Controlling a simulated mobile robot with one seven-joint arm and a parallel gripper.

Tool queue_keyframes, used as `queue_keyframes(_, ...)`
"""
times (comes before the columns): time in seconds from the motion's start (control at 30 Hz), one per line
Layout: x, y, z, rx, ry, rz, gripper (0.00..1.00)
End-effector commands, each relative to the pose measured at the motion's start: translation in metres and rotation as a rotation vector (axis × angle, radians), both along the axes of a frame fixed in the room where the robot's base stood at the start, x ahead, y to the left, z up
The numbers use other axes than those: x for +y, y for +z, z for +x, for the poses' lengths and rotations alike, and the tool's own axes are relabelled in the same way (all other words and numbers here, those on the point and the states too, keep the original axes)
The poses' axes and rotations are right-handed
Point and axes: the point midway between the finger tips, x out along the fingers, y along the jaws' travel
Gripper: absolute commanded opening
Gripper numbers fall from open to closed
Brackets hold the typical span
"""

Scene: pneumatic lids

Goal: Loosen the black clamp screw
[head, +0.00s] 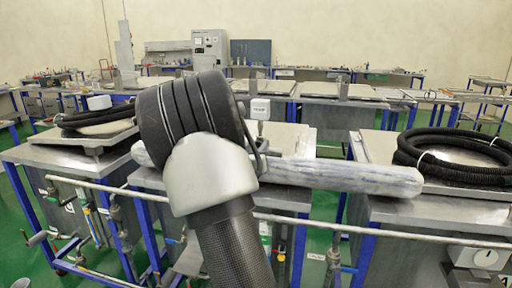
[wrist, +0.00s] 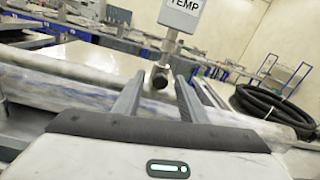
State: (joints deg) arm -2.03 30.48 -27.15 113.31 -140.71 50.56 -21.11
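The black clamp screw (wrist: 160,76) shows in the wrist view as a small dark round end below a grey box labelled TEMP (wrist: 181,14). My gripper (wrist: 162,84) is open, with one grey finger to the left of the screw and one to the right. Gaps show on both sides, so I see no grip; how deep the screw sits between the fingers is unclear. In the head view a small white box (head: 260,108) stands just right of my arm. My arm hides the screw and the fingers there.
A long, streaky, pale pipe (head: 345,178) runs behind my arm across the grey benches. A coiled black hose (head: 455,158) lies on the right bench; another coil (head: 92,118) lies on the left. A thin rail (head: 345,229) crosses in front. Green floor shows between the blue-legged benches.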

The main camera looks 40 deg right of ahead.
Motion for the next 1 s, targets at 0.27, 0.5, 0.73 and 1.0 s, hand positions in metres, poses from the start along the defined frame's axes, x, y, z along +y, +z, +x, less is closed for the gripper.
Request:
queue_keyframes(0.27, 0.0, 0.0001, -0.0002, 0.0, 0.0, 0.0, 0.23)
queue_keyframes(0.5, 0.0001, 0.0002, -0.0003, 0.001, 0.0, -0.001, 0.0)
queue_keyframes(0.73, 0.0003, 0.0009, -0.0002, 0.029, -0.001, -0.026, 0.0)
queue_keyframes(1.0, 0.0001, 0.0019, -0.0004, 0.155, -0.001, -0.131, 0.0)
